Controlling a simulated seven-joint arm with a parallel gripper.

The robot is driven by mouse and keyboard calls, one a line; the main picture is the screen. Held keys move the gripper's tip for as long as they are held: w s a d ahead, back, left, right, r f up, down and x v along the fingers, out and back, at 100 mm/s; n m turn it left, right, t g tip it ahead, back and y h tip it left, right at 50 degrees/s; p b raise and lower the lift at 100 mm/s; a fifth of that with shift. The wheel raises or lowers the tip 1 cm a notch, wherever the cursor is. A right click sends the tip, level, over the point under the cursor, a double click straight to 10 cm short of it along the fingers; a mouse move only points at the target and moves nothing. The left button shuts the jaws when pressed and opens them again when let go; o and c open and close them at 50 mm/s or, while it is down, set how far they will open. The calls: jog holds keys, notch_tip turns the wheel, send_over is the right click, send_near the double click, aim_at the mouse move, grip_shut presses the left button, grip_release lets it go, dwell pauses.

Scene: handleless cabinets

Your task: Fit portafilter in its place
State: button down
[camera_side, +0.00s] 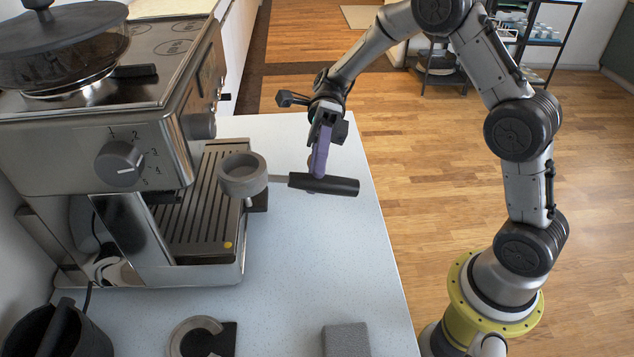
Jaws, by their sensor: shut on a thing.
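The portafilter has a grey round basket (243,174) and a black handle (324,184) pointing right. My gripper (317,180) is shut on the black handle, near its middle. The basket is level with the right edge of the espresso machine's drip tray (190,215) and overlaps it in this view; I cannot tell its exact height. The espresso machine (110,110) stands at the left, with a numbered dial on its front. The place under its head where a portafilter fits is hidden from this side.
A grey C-shaped holder (202,338) and a grey block (346,340) sit at the counter's front. A dark bin (57,330) stands at the lower left. The light counter (310,265) is clear between them and the portafilter.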

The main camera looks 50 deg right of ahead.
jog(key=shift+w+a, duration=0.65)
jog(key=shift+w+a, duration=0.1)
jog(key=shift+w+a, duration=1.3)
jog(key=shift+w+a, duration=0.15)
jog(key=shift+w+a, duration=0.95)
jog(key=shift+w+a+f, duration=0.1)
jog(key=shift+w+a, duration=0.6)
jog(key=shift+w, duration=0.05)
jog(key=shift+c, duration=2.2)
grip_release()
